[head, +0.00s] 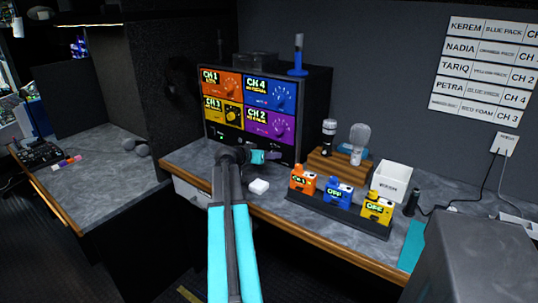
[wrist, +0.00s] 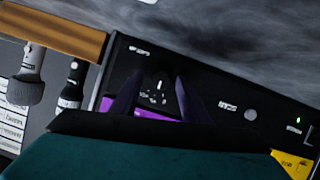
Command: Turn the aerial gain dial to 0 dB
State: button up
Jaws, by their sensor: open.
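The receiver rack (head: 211,137) stands at the back of the counter, with four coloured channel panels and a dark strip below them. In the wrist view the strip appears upside down. A small dark dial (wrist: 159,84) with a white pointer mark sits on it, with tiny scale marks beside it that are too small to read. My gripper (wrist: 157,80) is open, its two dark fingers on either side of this dial; I cannot tell whether they touch it. In the head view my gripper (head: 274,155) is at the rack's lower right front and hides the dial.
A round grey knob (wrist: 251,115) and a green light (wrist: 297,120) sit farther along the strip. Coloured packs in a dark rack (head: 335,218), a wooden microphone stand (head: 334,166) and a white bin (head: 391,182) stand to the right.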

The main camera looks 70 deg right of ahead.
jog(key=c, duration=0.9)
jog(key=shift+d, duration=0.4)
jog(key=shift+c, duration=0.8)
jog(key=shift+a, duration=0.3)
jog(key=shift+f, duration=0.1)
jog(key=shift+w+f+n+g+b, duration=0.1)
jog(key=shift+w+n+g+b, duration=0.05)
jog(key=shift+n+g+b, duration=0.6)
jog(key=shift+w+a+n+g+b, duration=0.1)
jog(key=shift+n+g+b, duration=0.55)
jog(key=shift+n+b, duration=0.4)
grip_shut()
